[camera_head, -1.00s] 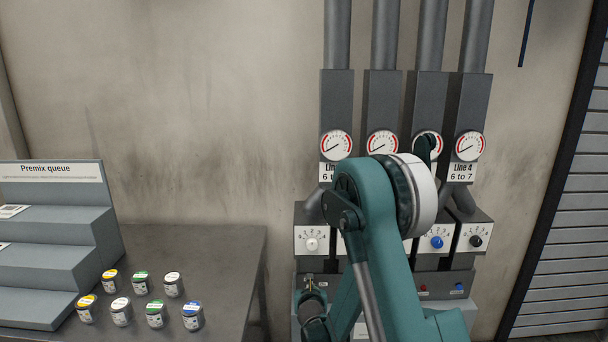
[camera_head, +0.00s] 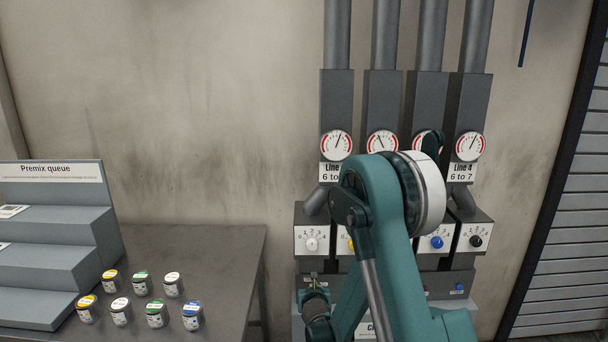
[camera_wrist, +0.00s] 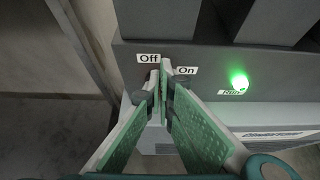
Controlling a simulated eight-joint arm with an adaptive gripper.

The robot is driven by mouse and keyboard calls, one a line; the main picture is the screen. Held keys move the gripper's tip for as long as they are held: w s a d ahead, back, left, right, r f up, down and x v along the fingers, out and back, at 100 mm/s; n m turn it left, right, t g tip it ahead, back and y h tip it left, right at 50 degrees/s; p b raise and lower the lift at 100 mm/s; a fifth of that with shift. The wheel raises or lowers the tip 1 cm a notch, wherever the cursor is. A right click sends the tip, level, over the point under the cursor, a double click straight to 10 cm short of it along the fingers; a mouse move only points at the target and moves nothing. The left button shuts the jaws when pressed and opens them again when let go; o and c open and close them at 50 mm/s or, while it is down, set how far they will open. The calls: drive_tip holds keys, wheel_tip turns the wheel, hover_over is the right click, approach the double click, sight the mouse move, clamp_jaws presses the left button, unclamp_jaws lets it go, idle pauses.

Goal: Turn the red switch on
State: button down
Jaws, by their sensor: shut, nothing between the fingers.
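The Off label (camera_wrist: 149,58) and the On label (camera_wrist: 186,70) are on the grey panel in the wrist view. The red switch is hidden behind my fingertips between these labels, so I cannot see its position. My gripper (camera_wrist: 161,74) is shut and empty, its fingertips at the panel between the two labels; I cannot tell if they touch the switch. In the head view my gripper is at the panel's left end, low and partly hidden. A green lamp (camera_wrist: 239,82) labelled Run is lit, right of the labels.
Dials with a white knob (camera_head: 311,244), a blue knob (camera_head: 437,242) and a black knob (camera_head: 476,241) are above the panel. A gauge (camera_head: 336,145) and others sit higher. A table (camera_head: 225,255) with several small jars stands at left.

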drive_tip(key=shift+s+r, duration=0.1)
idle(0.4)
drive_tip(key=shift+s, duration=2.9)
drive_tip(key=s+d+r+m+g+p, duration=0.1)
drive_tip(key=s+d+r+m, duration=0.4)
drive_tip(key=r, duration=0.3)
drive_tip(key=s+d+r+m+g, duration=0.1)
drive_tip(key=s+d+r+m, duration=0.3)
drive_tip(key=s+r+m, duration=0.3)
drive_tip(key=s+d+r+m+p, duration=0.1)
drive_tip(key=s+d+r+m, duration=0.3)
drive_tip(key=r+m, duration=0.3)
drive_tip(key=s+d+r+m+g, duration=0.1)
drive_tip(key=s+r+m, duration=0.3)
drive_tip(key=s+m, duration=0.4)
drive_tip(key=s+d+r+m+g+p, duration=0.1)
drive_tip(key=s+d+r+m, duration=0.3)
drive_tip(key=s, duration=1.8)
drive_tip(key=shift+d+r+m+g, duration=0.2)
drive_tip(key=shift+m+g, duration=0.4)
drive_tip(key=shift+m, duration=1.9)
